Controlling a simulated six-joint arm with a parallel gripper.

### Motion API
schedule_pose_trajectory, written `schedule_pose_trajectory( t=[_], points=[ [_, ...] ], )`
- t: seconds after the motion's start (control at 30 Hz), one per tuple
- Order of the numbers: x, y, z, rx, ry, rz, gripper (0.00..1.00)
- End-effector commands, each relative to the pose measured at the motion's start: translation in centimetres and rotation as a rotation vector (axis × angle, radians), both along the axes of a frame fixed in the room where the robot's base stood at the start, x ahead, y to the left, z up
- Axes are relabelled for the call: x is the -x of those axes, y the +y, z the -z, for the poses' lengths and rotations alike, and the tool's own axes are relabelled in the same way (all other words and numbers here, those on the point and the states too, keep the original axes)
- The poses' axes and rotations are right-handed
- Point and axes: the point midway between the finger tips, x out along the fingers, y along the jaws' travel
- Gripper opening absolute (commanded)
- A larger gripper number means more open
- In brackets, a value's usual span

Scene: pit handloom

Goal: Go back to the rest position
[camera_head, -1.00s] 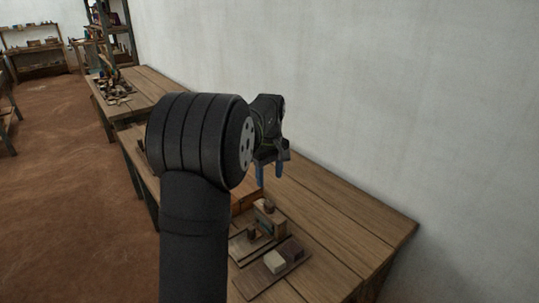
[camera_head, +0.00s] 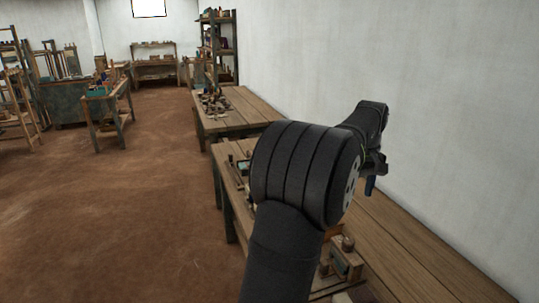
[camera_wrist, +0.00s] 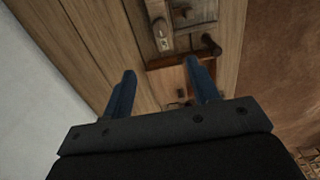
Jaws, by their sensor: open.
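My gripper (camera_wrist: 160,85) shows in the wrist view with its two blue fingers apart and nothing between them. It hangs above the wooden workbench (camera_wrist: 85,35), clear of its top. In the head view my gripper (camera_head: 370,186) is at the right, above the same bench, partly hidden behind my dark arm.
Small wooden blocks and tools (camera_head: 343,258) lie on the near bench. A second bench (camera_head: 245,108) with clutter stands farther back, beside a tall shelf (camera_head: 218,50). A white wall (camera_head: 440,100) runs along the right. The brown floor (camera_head: 130,190) at left is open.

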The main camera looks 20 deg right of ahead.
Motion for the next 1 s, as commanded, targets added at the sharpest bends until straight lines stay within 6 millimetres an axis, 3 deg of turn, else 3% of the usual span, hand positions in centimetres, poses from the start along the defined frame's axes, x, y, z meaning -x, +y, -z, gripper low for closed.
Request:
schedule_pose_trajectory(
  t=[0.27,1.0],
  points=[
    [0.0,0.0,1.4,-0.001,0.001,0.0,0.55],
    [0.0,0.0,15.2,-0.003,0.002,0.001,0.55]
  ],
)
